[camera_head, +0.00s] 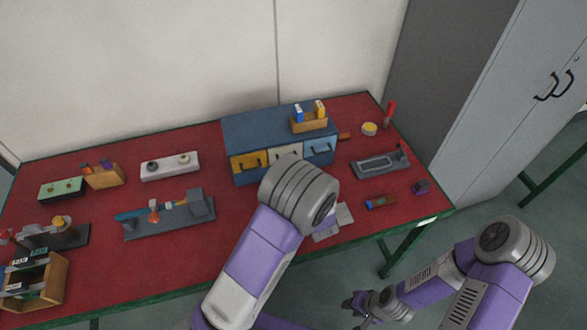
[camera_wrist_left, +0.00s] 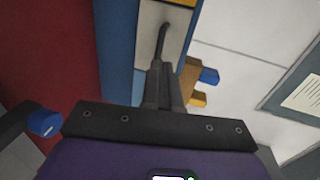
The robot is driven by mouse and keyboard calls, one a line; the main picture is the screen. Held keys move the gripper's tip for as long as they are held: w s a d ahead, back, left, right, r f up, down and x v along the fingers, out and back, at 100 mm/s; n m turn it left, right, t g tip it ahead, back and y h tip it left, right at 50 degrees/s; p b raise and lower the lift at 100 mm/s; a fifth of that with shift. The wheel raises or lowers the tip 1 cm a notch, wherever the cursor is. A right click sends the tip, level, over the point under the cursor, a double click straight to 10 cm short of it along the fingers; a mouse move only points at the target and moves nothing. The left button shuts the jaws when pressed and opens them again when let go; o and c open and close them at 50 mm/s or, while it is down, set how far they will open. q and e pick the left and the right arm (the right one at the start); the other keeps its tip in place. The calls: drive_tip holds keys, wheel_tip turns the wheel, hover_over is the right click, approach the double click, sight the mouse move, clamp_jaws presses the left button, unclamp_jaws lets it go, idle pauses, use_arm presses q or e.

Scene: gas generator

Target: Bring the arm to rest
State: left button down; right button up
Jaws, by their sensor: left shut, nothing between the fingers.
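My left arm (camera_head: 258,250) reaches over the table's front edge, its big grey joint in front of the blue drawer cabinet (camera_head: 250,131); that joint hides the left gripper in the head view. In the left wrist view the left gripper (camera_wrist_left: 163,70) is shut and empty. Its fingertips point at the dark handle (camera_wrist_left: 162,42) of the white drawer (camera_wrist_left: 151,20), very close to it; I cannot tell whether they touch. My right gripper (camera_head: 354,306) hangs low at the bottom of the head view, off the table, above the floor; its jaw gap is too small to judge.
The red table (camera_head: 100,235) carries a wooden holder (camera_head: 310,124) on the cabinet, a grey tray (camera_head: 379,163) at right, a grey fixture (camera_head: 170,218) and a wooden box (camera_head: 38,285) at left. A grey locker (camera_head: 495,90) stands behind right. Floor is clear around my right arm.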

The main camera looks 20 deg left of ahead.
use_arm(q)
drive_tip(key=p+v, duration=0.1)
drive_tip(key=v, duration=0.8)
drive_tip(key=shift+s+d, duration=0.25)
drive_tip(key=shift+s, duration=0.05)
drive_tip(key=shift+r, duration=0.2)
